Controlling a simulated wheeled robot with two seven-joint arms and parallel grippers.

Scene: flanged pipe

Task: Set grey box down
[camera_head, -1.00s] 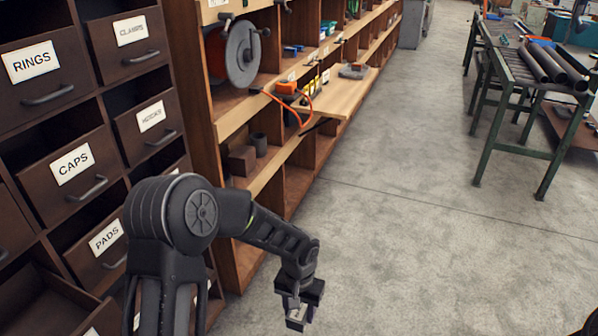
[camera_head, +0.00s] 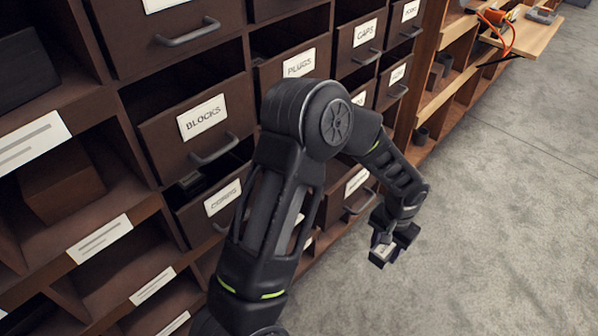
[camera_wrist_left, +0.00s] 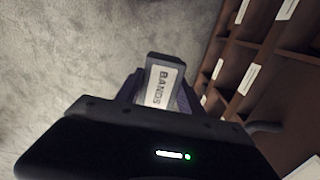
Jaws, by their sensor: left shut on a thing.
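My left gripper (camera_head: 391,246) is shut on a small grey box (camera_head: 381,251) and holds it in the air over the bare floor, beside the drawer cabinet. In the left wrist view the grey box (camera_wrist_left: 161,84) sits between the fingers of the gripper (camera_wrist_left: 155,97), with a white label reading BANDS turned sideways. The box touches nothing but the gripper. My right gripper is not in view.
A dark wooden drawer cabinet fills the left and middle, with a drawer labelled BLOCKS (camera_head: 196,122) and others. Open cubbies (camera_head: 62,185) stand at far left. A wooden board (camera_head: 530,36) juts out at upper right. Concrete floor (camera_head: 500,230) is clear at right.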

